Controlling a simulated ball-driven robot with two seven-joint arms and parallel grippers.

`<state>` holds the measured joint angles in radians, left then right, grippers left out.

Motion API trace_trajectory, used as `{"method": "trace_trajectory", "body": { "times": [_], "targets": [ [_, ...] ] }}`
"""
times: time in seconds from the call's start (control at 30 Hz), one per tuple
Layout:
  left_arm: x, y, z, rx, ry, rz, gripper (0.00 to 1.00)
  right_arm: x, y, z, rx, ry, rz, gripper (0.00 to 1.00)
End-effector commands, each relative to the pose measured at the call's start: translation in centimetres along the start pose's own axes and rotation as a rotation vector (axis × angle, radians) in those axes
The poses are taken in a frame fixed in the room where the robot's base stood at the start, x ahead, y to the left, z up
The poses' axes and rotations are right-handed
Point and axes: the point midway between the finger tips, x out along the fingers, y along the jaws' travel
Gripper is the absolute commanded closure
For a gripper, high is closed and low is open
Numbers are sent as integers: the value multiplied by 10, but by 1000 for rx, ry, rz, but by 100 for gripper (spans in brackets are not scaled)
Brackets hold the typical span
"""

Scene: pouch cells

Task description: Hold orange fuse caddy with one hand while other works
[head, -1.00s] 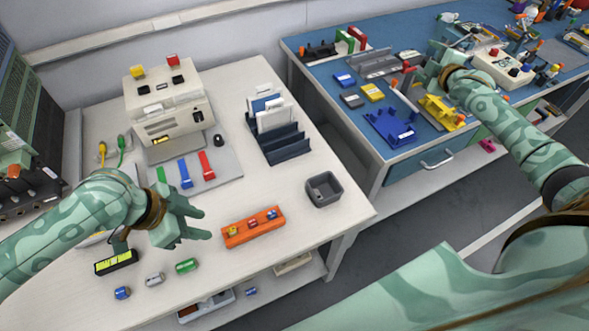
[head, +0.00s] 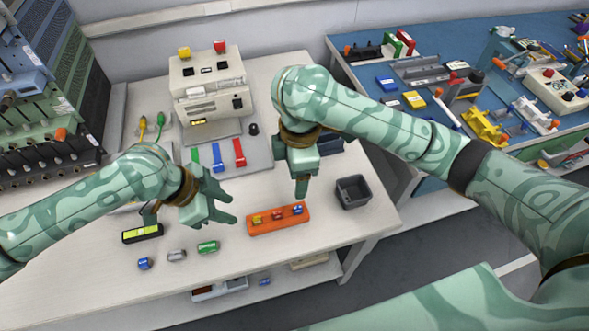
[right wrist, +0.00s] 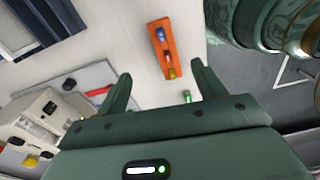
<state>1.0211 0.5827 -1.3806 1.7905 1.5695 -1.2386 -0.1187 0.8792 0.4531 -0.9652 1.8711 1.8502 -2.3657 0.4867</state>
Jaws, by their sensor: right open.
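The orange fuse caddy (head: 281,225) lies on the white table with yellow, red and blue fuses along its top. My left gripper (head: 231,207) is open and empty, a short way left of the caddy and apart from it. My right gripper (head: 302,190) points down over the table near the caddy's right half, above its far side. In the right wrist view its two fingers (right wrist: 163,80) are spread wide with nothing between them. The caddy (right wrist: 172,58) lies beyond the fingertips there, not touched.
A grey open bin (head: 353,193) stands right of the caddy. A green cell (head: 208,247), a grey one (head: 177,255) and a blue one (head: 144,263) lie at the front left. A cream machine (head: 207,85) stands behind. The right forearm covers the dark rack.

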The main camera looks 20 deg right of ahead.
Motion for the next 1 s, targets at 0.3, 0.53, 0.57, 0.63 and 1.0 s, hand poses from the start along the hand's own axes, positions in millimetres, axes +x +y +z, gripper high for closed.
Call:
{"method": "trace_trajectory", "body": {
  "times": [0.3,0.53,0.57,0.63,1.0],
  "targets": [
    [0,0,0,0,0,0,64,16,-10,-5,-78,-53,7,31],
    [0,0,0,0,0,0,64,68,-9,-2,-71,-53,5,31],
    [0,0,0,0,0,0,64,76,-10,-1,-72,-54,4,31],
    [0,0,0,0,0,0,64,92,-8,0,-70,-56,5,31],
    [0,0,0,0,0,0,64,151,-6,4,-74,-56,10,31]
  ]
}}
